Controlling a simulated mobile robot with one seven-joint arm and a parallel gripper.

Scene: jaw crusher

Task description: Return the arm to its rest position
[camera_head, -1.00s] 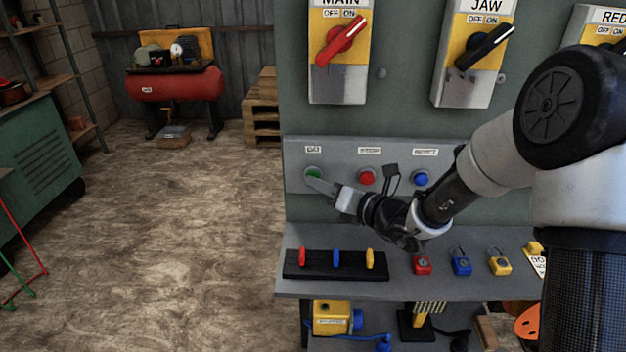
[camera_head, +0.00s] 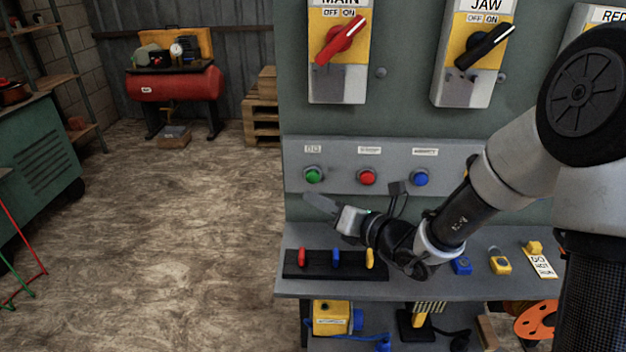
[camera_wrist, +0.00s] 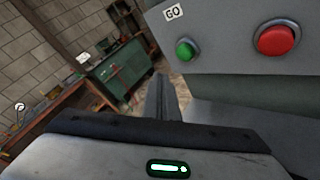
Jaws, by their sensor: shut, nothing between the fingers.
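My gripper (camera_head: 318,203) is shut and empty in the head view. It hangs in front of the panel, below the green button (camera_head: 313,174) and above the shelf, apart from both. My arm reaches in from the right. In the wrist view my shut fingers (camera_wrist: 162,98) point forward, with the green button (camera_wrist: 187,49) beyond them to the upper right and the red button (camera_wrist: 277,39) further right. The red button also shows in the head view (camera_head: 367,177), with a blue button (camera_head: 420,178) to its right.
A black rack (camera_head: 335,272) with red, blue and yellow pieces stands on the shelf below my gripper. A blue padlock (camera_head: 461,265) and a yellow padlock (camera_head: 500,264) sit to its right. Rotary switches (camera_head: 341,40) are above. The floor at left (camera_head: 190,230) is clear.

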